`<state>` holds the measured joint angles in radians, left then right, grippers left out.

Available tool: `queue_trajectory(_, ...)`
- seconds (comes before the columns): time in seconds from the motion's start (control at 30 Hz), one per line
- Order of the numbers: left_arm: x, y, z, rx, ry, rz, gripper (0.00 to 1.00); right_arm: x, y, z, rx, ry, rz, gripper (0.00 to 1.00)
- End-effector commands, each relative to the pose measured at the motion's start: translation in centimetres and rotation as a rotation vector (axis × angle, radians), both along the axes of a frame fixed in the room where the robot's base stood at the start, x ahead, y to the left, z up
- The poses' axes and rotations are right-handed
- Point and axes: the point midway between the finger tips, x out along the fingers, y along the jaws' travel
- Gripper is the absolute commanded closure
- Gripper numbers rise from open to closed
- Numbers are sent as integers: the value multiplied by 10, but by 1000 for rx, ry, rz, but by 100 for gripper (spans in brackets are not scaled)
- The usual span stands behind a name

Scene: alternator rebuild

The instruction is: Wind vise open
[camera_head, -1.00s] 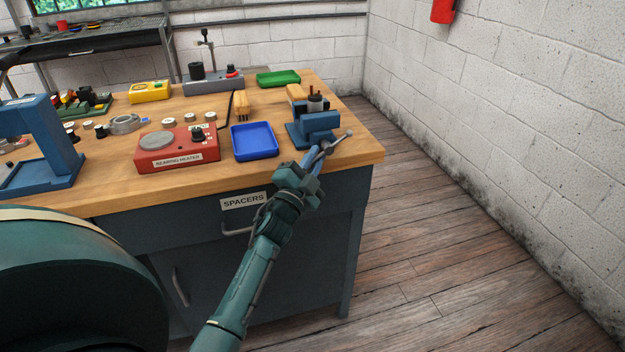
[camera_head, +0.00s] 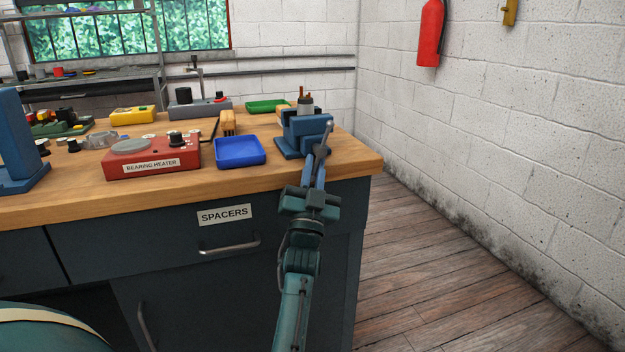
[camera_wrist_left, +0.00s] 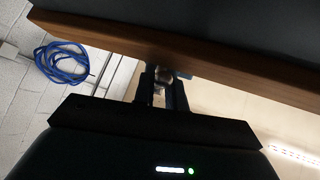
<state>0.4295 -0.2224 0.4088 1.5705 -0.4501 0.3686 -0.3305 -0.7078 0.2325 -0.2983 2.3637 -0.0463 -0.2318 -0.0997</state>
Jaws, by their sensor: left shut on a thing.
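The blue vise (camera_head: 306,130) stands at the right front corner of the wooden bench. A grey cylindrical part (camera_head: 305,105) with copper-coloured prongs sits upright at its jaws; the jaw gap is not clear. The vise's metal handle bar (camera_head: 327,137) is at its front and stands steeply, leaning a little right at the top. My left gripper (camera_head: 318,162) reaches up from below and is shut on the lower part of the handle. In the left wrist view a round metal end (camera_wrist_left: 163,74) shows at the fingers (camera_wrist_left: 161,92), under the bench edge. My right gripper is not in view.
A blue tray (camera_head: 240,164) and a red bearing heater (camera_head: 190,156) lie left of the vise. A green tray (camera_head: 267,105) is behind. The spacers drawer (camera_head: 190,235) is below the bench top. Clear floor (camera_head: 420,260) lies to the right.

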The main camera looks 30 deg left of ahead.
Motion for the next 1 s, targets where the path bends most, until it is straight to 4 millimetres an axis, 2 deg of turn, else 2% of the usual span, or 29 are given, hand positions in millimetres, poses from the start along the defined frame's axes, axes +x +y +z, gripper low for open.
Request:
queue_trajectory(0.47, 2, 0, -1, -11, -3, 0, 100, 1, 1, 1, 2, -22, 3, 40)
queue_trajectory(0.5, 2, 0, -1, -11, -3, 0, 85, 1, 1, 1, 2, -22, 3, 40)
queue_trajectory(0.67, 1, 0, -1, -10, -5, -1, 72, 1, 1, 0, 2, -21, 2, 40)
queue_trajectory(1.0, 1, 0, -1, -8, -6, 0, 70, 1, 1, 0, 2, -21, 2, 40)
